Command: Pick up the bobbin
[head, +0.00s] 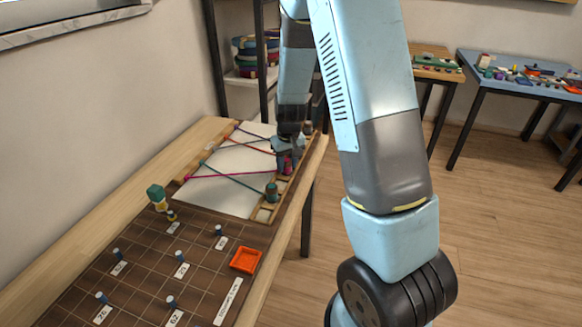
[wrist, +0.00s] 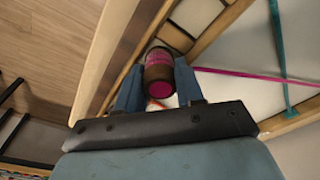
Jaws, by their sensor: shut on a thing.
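The bobbin (wrist: 158,72) is a dark brown spool with magenta winding and a magenta end. It stands between the two blue fingers of my gripper (wrist: 157,85), which is shut on it. In the head view the magenta bobbin (head: 286,164) shows below my gripper (head: 288,152), at the right rail of the wooden braiding frame (head: 264,213). A magenta cord (head: 222,176) runs from it across to the left rail. I cannot tell whether the bobbin is clear of the rail.
A green bobbin (head: 271,192) sits nearer on the same rail, with a teal cord (head: 234,175). Red and blue cords also cross the white sheet. A brown gridded mat (head: 140,258) with several blue pegs and an orange tray (head: 245,260) lies in front.

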